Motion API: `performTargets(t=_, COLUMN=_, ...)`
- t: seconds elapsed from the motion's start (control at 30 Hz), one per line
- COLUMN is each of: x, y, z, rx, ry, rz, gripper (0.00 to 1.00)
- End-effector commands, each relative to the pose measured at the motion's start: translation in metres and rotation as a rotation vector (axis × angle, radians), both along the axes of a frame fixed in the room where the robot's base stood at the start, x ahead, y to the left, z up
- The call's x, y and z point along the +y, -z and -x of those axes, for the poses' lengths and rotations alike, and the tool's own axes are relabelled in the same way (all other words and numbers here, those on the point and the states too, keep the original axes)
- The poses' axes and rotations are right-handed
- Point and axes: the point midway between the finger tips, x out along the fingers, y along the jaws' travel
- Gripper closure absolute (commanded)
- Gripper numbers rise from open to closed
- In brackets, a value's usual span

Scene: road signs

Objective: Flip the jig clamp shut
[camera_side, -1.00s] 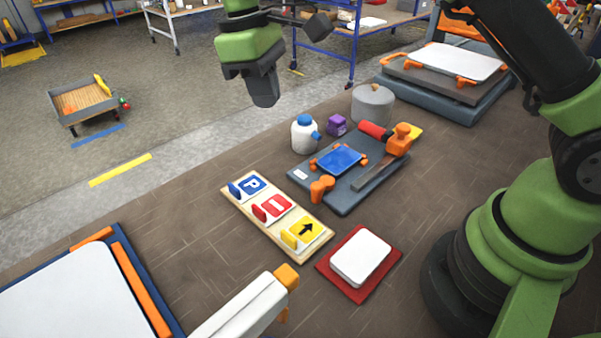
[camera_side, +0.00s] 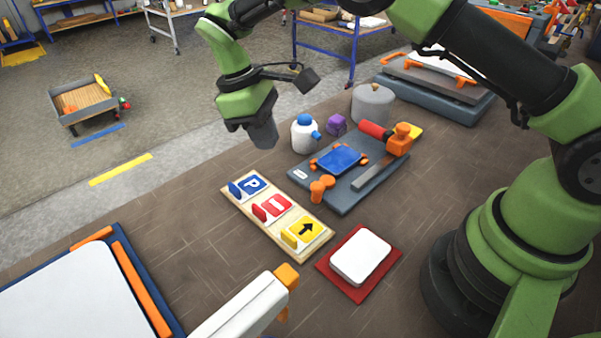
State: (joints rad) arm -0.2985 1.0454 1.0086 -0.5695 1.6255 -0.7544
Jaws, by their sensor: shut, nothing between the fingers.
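The jig is a grey base plate (camera_side: 347,196) on the table with a blue plate (camera_side: 340,159) between small orange stops. Its clamp is at the right end: an orange block (camera_side: 402,138) with a red handle (camera_side: 375,130) pointing to the back left and a flat grey bar (camera_side: 373,173) reaching toward the front. An orange knob piece (camera_side: 320,188) stands at the jig's front left. My gripper (camera_side: 264,136) is shut and empty, in the air left of the white bottle and apart from the jig.
A white bottle with blue cap (camera_side: 304,135), a purple block (camera_side: 336,125) and a grey round weight (camera_side: 372,103) stand behind the jig. A wooden sign board (camera_side: 315,246) and a red pad with white plate (camera_side: 332,282) lie in front.

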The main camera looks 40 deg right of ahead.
Motion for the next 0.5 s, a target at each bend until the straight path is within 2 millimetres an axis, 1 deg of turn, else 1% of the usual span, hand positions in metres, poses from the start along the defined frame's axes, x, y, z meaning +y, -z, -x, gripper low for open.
performTargets(t=0.03, x=-0.002, y=0.012, z=0.004, rx=0.008, ry=0.000, rz=0.003, gripper=1.00)
performTargets(t=0.3, x=-0.012, y=0.069, z=0.018, rx=0.007, ry=0.003, rz=0.002, gripper=1.00)
performTargets(t=0.5, x=-0.023, y=0.072, z=0.034, rx=0.001, ry=0.003, rz=0.000, gripper=1.00)
